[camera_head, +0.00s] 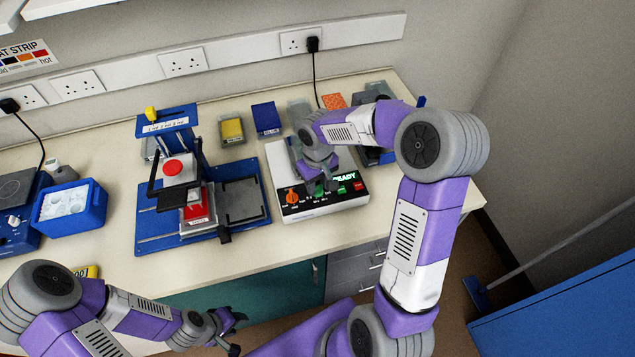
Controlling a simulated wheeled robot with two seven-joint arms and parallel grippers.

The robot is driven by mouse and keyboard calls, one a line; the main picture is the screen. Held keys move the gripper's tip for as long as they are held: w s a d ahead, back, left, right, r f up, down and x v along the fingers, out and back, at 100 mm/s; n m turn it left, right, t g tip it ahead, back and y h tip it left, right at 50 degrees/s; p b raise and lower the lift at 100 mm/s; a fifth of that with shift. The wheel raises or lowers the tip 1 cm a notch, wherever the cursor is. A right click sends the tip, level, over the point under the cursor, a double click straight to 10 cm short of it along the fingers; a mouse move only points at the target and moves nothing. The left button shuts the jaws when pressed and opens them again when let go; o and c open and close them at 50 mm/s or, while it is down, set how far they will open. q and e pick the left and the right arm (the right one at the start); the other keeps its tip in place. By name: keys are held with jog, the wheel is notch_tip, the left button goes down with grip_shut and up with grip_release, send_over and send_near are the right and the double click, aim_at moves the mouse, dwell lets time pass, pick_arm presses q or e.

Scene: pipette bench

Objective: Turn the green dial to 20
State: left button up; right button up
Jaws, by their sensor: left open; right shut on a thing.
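A white box-shaped device (318,209) with a black front panel stands on the bench. The panel carries an orange knob (291,198), a lit READY display (345,176) and small green and red parts. My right gripper (322,187) reaches down from above onto the panel, right of the orange knob. It is shut on the green dial (320,192), which its fingers mostly cover, so the dial's setting cannot be read. My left gripper (235,330) is open and empty, low in front of the bench.
A blue press-like stand (147,236) with red parts is left of the device. A blue tub (70,209) sits further left. Several small coloured boxes, one yellow (231,130), line the back. A strip of bench in front is clear.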

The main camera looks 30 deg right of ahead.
jog(key=n+p, duration=0.2)
jog(key=n, duration=0.3)
jog(key=shift+r, duration=0.1)
jog(key=n+p, duration=0.1)
jog(key=n, duration=0.3)
jog(key=shift+n+p, duration=0.3)
jog(key=shift+p, duration=0.05)
jog(key=n+p, duration=0.2)
jog(key=n, duration=0.3)
jog(key=shift+p, duration=0.3)
jog(key=shift+n+p, duration=1.1)
jog(key=shift+n, duration=1.3)
jog(key=o, duration=1)
jog(key=shift+o, duration=0.2)
